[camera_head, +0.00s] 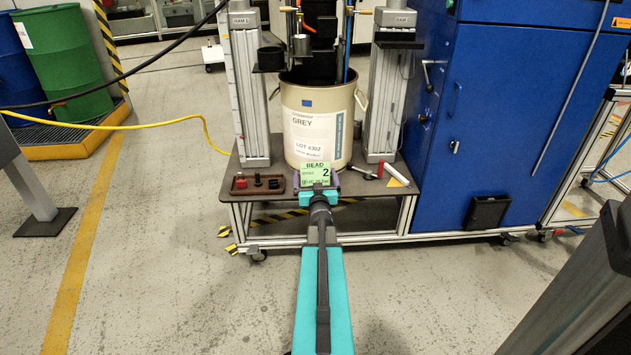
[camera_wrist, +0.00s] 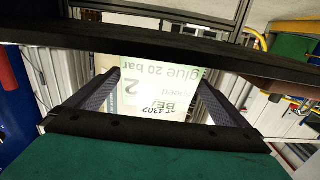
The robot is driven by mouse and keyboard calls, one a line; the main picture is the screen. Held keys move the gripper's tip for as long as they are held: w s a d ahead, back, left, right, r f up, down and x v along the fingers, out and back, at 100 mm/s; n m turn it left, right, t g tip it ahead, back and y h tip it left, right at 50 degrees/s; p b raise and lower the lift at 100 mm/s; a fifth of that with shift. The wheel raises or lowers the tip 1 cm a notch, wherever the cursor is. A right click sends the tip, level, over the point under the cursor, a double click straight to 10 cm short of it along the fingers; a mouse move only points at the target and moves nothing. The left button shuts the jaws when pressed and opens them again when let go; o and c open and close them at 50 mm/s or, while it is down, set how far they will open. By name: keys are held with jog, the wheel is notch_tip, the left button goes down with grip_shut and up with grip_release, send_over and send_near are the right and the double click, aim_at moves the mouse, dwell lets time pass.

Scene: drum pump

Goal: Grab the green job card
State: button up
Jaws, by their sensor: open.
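The green job card (camera_head: 315,176), printed "BEAD" and a large "2", shows upright at the front edge of the bench, in front of the drum. My gripper (camera_head: 319,192) is at the card's lower edge in the head view. In the wrist view the card (camera_wrist: 150,95) appears pale and upside down. I cannot tell whether either finger touches the card. What supports the card is hidden.
The cream drum (camera_head: 318,118) labelled "GREY" stands close behind, between two grey columns. A brown tray (camera_head: 258,184) with small parts lies to the left. A red-handled tool (camera_head: 381,169) and a white cylinder (camera_head: 397,174) lie to the right. A blue cabinet (camera_head: 490,130) stands further right.

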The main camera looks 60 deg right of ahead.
aim_at(315, 164)
jog(key=shift+w+d, duration=0.1)
jog(key=shift+d, duration=0.1)
dwell(0.5)
jog(key=c, duration=0.9)
jog(key=shift+r, duration=0.15)
jog(key=shift+c, duration=0.2)
jog(key=shift+r+p, duration=0.35)
jog(key=shift+r, duration=0.1)
notch_tip(315, 164, up, 3)
jog(key=shift+r+p, duration=0.1)
jog(key=shift+p, duration=0.75)
jog(key=s+a+p, duration=0.3)
jog(key=s+p, duration=0.2)
jog(key=s, duration=1)
jog(key=shift+s+a+r, duration=0.15)
jog(key=shift+s+r, duration=0.15)
jog(key=shift+s, duration=0.05)
